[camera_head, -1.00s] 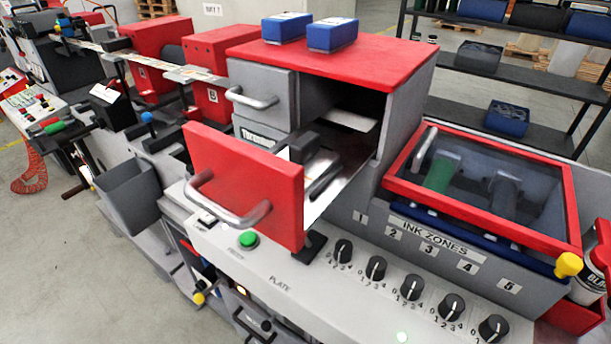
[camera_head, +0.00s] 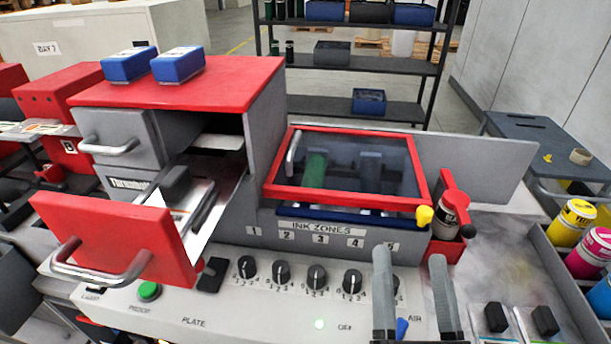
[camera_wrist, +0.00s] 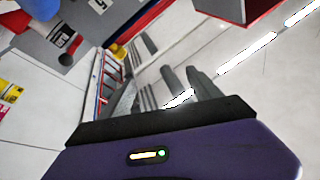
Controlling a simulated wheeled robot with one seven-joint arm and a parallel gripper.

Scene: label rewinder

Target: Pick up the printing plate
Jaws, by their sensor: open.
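My gripper (camera_head: 410,260) shows at the bottom of the head view as two grey upright fingers, apart and empty, in front of the console. Its fingers also show in the wrist view (camera_wrist: 180,72). I cannot say for certain which thing is the printing plate. Thin pale sheets with black blocks on them, one at the lower right (camera_head: 506,335) and one beside it (camera_head: 552,338), lie right of the gripper. Another pale sheet (camera_head: 202,215) lies in the open drawer with the red front (camera_head: 120,240), left of the gripper, partly hidden by a dark block.
A red-framed ink unit (camera_head: 345,170) stands behind the gripper. A row of black knobs (camera_head: 317,277) lies to its left. A red holder with a bottle (camera_head: 452,210) stands to its right. Ink cans (camera_head: 572,222) stand at the right edge.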

